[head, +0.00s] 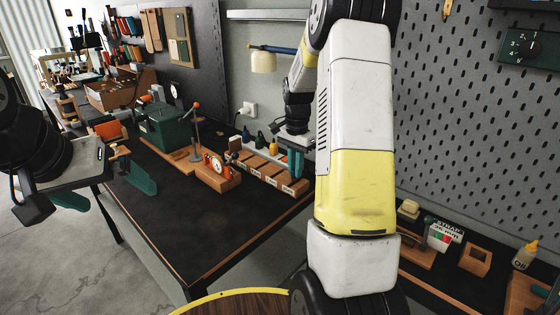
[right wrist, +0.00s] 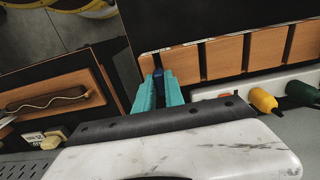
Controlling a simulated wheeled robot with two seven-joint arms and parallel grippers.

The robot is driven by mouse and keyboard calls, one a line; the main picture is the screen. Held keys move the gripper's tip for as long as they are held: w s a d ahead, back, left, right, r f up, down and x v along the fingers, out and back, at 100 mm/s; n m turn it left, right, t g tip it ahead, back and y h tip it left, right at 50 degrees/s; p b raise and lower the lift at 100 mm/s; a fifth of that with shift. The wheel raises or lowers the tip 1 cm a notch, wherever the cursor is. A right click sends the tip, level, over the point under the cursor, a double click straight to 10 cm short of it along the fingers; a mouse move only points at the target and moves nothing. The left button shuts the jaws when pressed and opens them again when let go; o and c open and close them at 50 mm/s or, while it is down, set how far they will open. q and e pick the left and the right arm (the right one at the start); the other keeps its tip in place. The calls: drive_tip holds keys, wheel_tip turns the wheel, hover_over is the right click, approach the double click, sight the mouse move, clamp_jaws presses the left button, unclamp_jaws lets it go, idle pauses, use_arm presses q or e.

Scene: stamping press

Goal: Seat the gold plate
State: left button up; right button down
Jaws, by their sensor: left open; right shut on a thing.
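I cannot make out the gold plate in either view. My right gripper (head: 295,162) is at the right end of a wooden rack with labelled compartments (head: 262,170). In the right wrist view its teal fingers (right wrist: 159,86) are shut on a small dark blue thing (right wrist: 158,73) beside the rack's end compartment (right wrist: 146,63). What lies below that thing is hidden. My left gripper (head: 120,198) is open and empty, off the near left edge of the black-topped bench (head: 215,225).
A dark green box (head: 165,127) and a lever stand with an orange knob (head: 196,125) are on the bench. A wooden block with a red-rimmed round part (head: 217,174) stands left of the rack. Small bottles (head: 262,139) line the back. The bench front is clear.

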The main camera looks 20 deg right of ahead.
drive_tip(key=c, duration=1.3)
unclamp_jaws()
drive_tip(key=shift+c, duration=0.2)
wheel_tip(320, 180, up, 6)
drive_tip(key=shift+r, duration=0.9)
